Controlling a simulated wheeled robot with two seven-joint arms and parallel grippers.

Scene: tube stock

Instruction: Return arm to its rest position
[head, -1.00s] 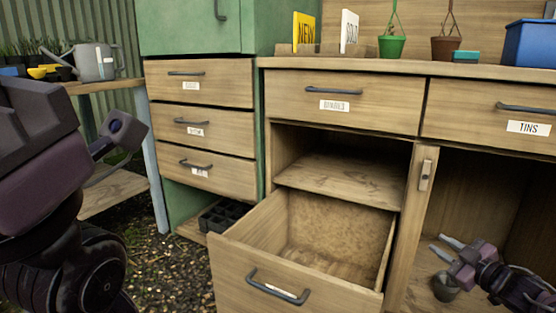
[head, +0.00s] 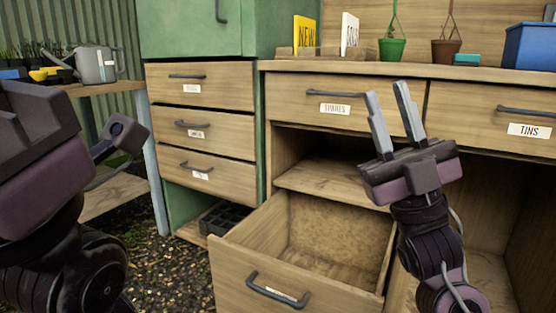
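My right gripper (head: 394,118) is raised in front of the wooden bench, its two grey fingers pointing up and spread apart with nothing between them. Its fingertips overlap the drawer labelled SPARES (head: 352,104) in the picture; I cannot tell any contact. My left arm (head: 50,170) fills the left edge of the head view. Its fingers do not show. The lower drawer (head: 245,285) of the bench is pulled open and looks empty, below and left of my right gripper.
A green cabinet with closed drawers (head: 205,128) stands left of the bench. The TINS drawer (head: 490,118) is closed. On the bench top are a green pot (head: 392,48), a brown pot (head: 445,50) and a blue bin (head: 530,45). A watering can (head: 95,66) stands at the left.

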